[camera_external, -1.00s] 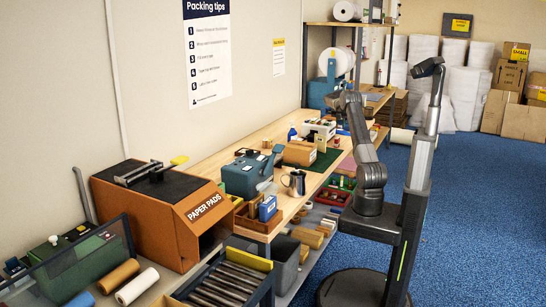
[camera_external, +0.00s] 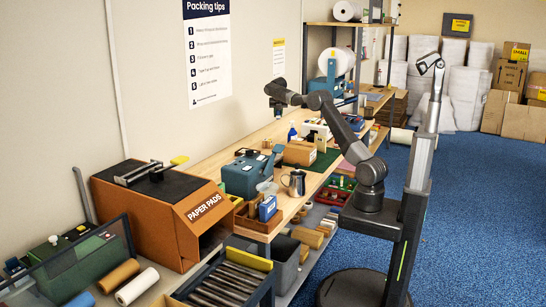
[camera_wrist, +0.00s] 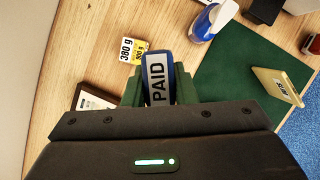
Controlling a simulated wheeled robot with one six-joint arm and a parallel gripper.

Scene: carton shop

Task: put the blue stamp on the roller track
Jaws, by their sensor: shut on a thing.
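The blue stamp (camera_wrist: 157,75) with a "PAID" label is between the green fingers of my gripper (camera_wrist: 158,88) in the wrist view. My gripper is shut on it. In the external view my gripper (camera_external: 277,108) hangs in the air above the back part of the bench near the wall; the stamp is too small to make out there. The roller track (camera_external: 222,285), with dark rollers and a yellow end plate, is at the bottom of the external view, in front of the orange paper pads box, well apart from my gripper.
A blue-grey machine (camera_external: 247,175), a metal jug (camera_external: 294,182) and a carton (camera_external: 300,152) stand between my gripper and the roller track.

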